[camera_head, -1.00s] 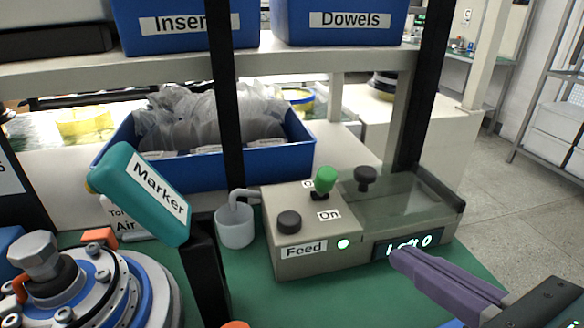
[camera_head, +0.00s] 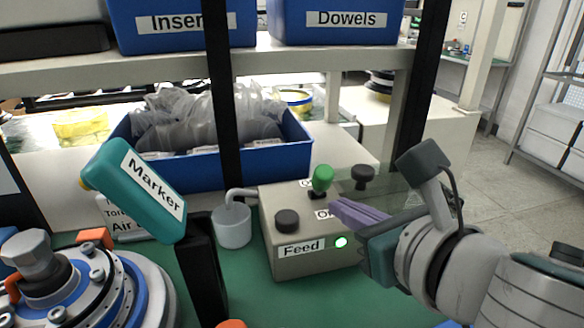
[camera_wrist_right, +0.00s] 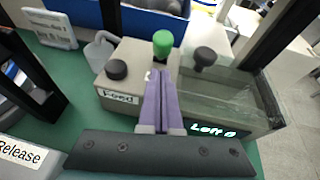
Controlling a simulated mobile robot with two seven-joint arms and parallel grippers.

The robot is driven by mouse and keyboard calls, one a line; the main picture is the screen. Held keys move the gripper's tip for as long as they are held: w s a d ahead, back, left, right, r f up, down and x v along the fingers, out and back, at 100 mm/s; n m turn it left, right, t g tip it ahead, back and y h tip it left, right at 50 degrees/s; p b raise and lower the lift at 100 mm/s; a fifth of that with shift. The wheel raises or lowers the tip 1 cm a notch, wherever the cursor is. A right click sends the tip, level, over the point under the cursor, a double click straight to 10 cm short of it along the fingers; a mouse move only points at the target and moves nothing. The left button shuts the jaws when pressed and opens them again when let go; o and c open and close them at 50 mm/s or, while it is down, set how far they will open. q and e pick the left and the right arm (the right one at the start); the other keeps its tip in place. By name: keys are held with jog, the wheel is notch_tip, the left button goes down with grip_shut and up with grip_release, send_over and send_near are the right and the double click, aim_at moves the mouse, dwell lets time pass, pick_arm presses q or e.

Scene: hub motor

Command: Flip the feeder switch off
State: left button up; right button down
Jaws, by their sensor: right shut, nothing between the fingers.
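The feeder box (camera_head: 300,261) is beige, marked "Feed", and stands on the green mat. Its switch has a green knob (camera_head: 322,178) on top; it also shows in the right wrist view (camera_wrist_right: 163,43). The knob stands up behind the "On" label, which the gripper partly covers. My right gripper (camera_head: 334,207) has purple fingers, shut and empty, pointing at the switch from the front right. In the right wrist view the fingertips (camera_wrist_right: 161,72) appear just below the knob; I cannot tell whether they touch it. My left gripper is not in view.
Two dark knobs (camera_head: 287,221) (camera_head: 364,177) flank the switch. A teal marker (camera_head: 135,190) leans in a black holder at left. Black posts (camera_head: 223,110) and a shelf (camera_head: 180,65) frame the space. A blue bin (camera_head: 200,170) is behind.

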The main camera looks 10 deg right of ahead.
aim_at(325, 168)
jog(key=shift+w+a+r, duration=0.1)
jog(key=shift+w+r, duration=0.1)
jog(key=shift+w, duration=0.25)
jog(key=shift+w+a+r, duration=0.1)
jog(key=shift+w+r, duration=0.1)
jog(key=shift+w, duration=0.2)
jog(key=shift+r+p, duration=0.4)
jog(key=shift+p, duration=0.7)
jog(key=shift+w+f, duration=0.1)
jog(key=p, duration=0.1)
jog(key=g+p, duration=0.1)
jog(key=p, duration=0.1)
jog(key=shift+w+r, duration=0.1)
jog(key=shift+r, duration=0.2)
jog(key=w+r+g+p, duration=0.1)
jog(key=p, duration=0.4)
jog(key=w+r+g+p, duration=0.1)
jog(key=g+p, duration=0.1)
jog(key=p, duration=0.3)
jog(key=shift+r+h, duration=0.15)
jog(key=shift+h, duration=0.15)
jog(key=shift+w+p, duration=0.35)
jog(key=shift+w, duration=1.2)
